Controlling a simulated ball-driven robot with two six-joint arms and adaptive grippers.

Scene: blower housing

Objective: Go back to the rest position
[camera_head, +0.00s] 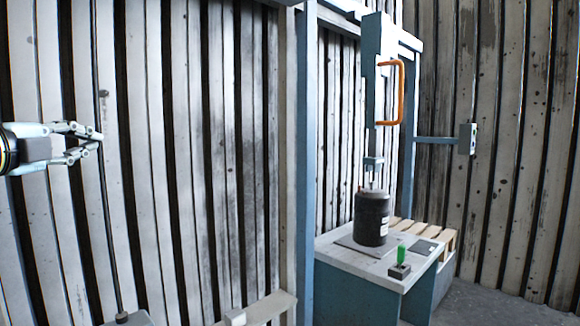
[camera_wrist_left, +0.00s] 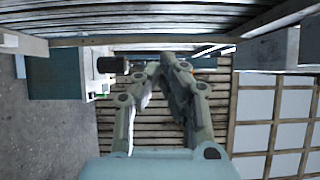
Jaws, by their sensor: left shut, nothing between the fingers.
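My left gripper (camera_head: 97,141) comes in from the left edge of the head view and is raised in front of the corrugated wall. It is shut and empty, with nothing held between its fingers. In the left wrist view its fingers (camera_wrist_left: 168,60) reach up the middle and come together at the tips. It is well apart from the dark cylinder (camera_head: 371,219), which stands upright on the workbench to the right. My right gripper is not in view.
The workbench (camera_head: 350,262) stands under a blue press frame with an orange handle (camera_head: 401,92). A green-topped piece (camera_head: 401,256) sits near the bench's front edge. A slatted wooden pallet (camera_head: 447,238) is behind it. The space around my left gripper looks clear.

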